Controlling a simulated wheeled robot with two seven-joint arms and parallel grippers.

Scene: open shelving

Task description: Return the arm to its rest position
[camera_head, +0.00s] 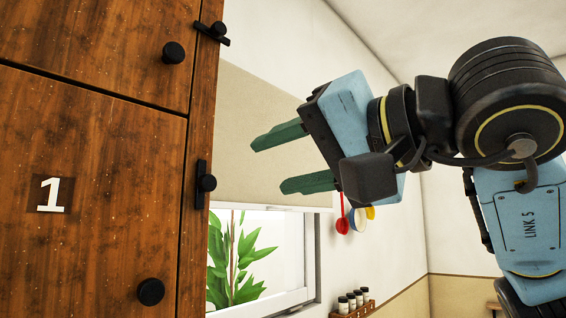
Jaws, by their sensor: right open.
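My right gripper (280,160) is in the middle of the head view, raised high in front of the wall and window blind. Its two green fingers are spread apart and nothing is between them. They point left towards the wooden cabinet (90,190). My right arm (508,150) comes in from the right side, with blue and black links, and is bent at a thick black joint. My left gripper is not in the view.
The cabinet fills the left side, with shut doors, black round knobs (151,292) and a white number 1 (51,195). A window (296,255) with a green plant (238,262) is behind. A small rack of jars (352,303) is low at the centre right.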

